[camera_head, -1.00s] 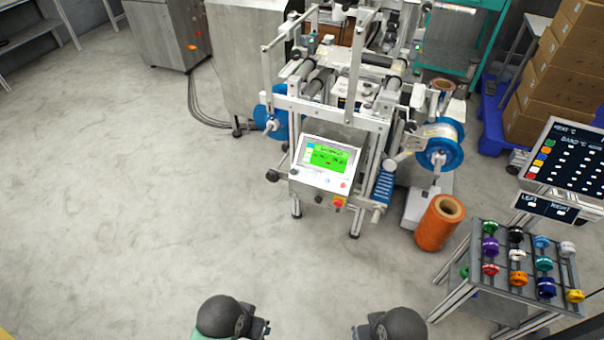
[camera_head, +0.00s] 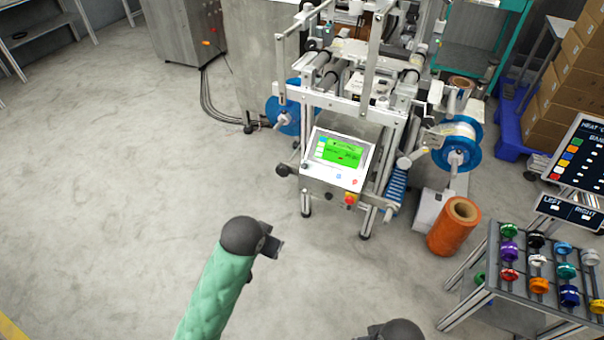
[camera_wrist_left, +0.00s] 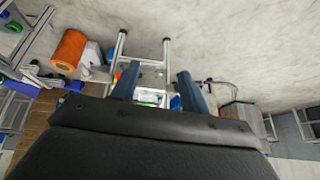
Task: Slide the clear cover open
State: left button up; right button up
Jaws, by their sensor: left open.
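The machine (camera_head: 345,107) stands upright ahead, with rollers, a metal frame and a tilted panel with a green screen (camera_head: 340,152). I cannot make out a clear cover for certain among its parts. My left gripper (camera_head: 272,246) is in front of and below the machine, apart from it. In the left wrist view its two dark blue fingers (camera_wrist_left: 158,70) are spread with nothing held, and the machine shows between and beyond them. My right gripper (camera_head: 378,332) is at the bottom edge, mostly cut off, so its fingers cannot be read.
An orange roll (camera_head: 454,228) stands on the floor right of the machine. A rack with colored reels (camera_head: 538,260) is at the lower right, below a dark sign board (camera_head: 582,155). Cardboard boxes (camera_head: 565,95) are stacked behind. The floor at left is clear.

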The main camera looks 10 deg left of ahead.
pick_arm(q)
jog(key=w+a+f+m+t+b, duration=0.15)
jog(key=w+f, duration=0.25)
jog(key=w, duration=0.8)
jog(key=w+f+t+b, duration=0.3)
jog(key=w+f, duration=0.1)
jog(key=w, duration=0.8)
pick_arm(e)
jog(key=a+f+t+y, duration=0.1)
jog(key=a+f, duration=0.2)
jog(key=f, duration=0.8)
jog(key=a+f+t, duration=0.1)
jog(key=a+f, duration=0.2)
jog(key=f, duration=0.7)
pick_arm(q)
jog(key=m+t+h, duration=0.2)
jog(key=t+h, duration=0.4)
jog(key=h, duration=0.1)
send_near(303, 167)
jog(key=x, duration=0.2)
jog(key=shift+n, duration=0.25)
jog(key=shift+x, duration=3.65)
pick_arm(e)
jog(key=w+t, duration=0.1)
jog(key=w+a, duration=0.1)
jog(key=w, duration=0.1)
jog(key=w+r+t+y, duration=0.1)
jog(key=shift+w+a+r+t, duration=0.1)
jog(key=shift+w+a+t, duration=0.15)
jog(key=shift+w+t, duration=0.05)
